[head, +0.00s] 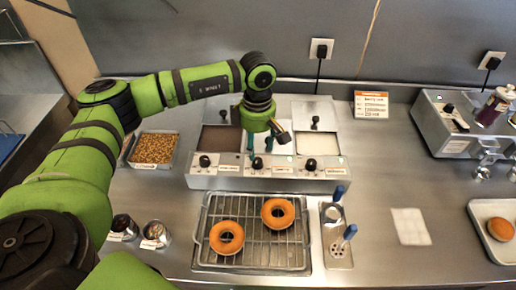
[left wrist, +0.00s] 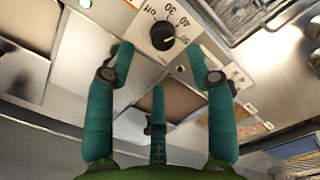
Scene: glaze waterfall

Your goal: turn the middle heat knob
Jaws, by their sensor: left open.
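The glaze unit (head: 230,183) has three black heat knobs along its front panel. The middle knob (head: 257,163) shows just below my left gripper (head: 260,146), between the left knob (head: 204,161) and the right knob (head: 311,164). In the left wrist view, a black knob (left wrist: 162,36) with a numbered dial lies between and slightly beyond the teal fingertips of my left gripper (left wrist: 160,52); it appears to be the middle one. The fingers are spread apart with nothing between them. I cannot tell whether any finger touches the panel. My right gripper is not in view.
A wire rack tray (head: 253,268) with two orange doughnuts stands in front of the unit. A holder with blue-handled tools (head: 337,250) is right of it. A tray of chopped topping (head: 154,149) is at left. Open counter lies to the right, around a white sheet (head: 410,226).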

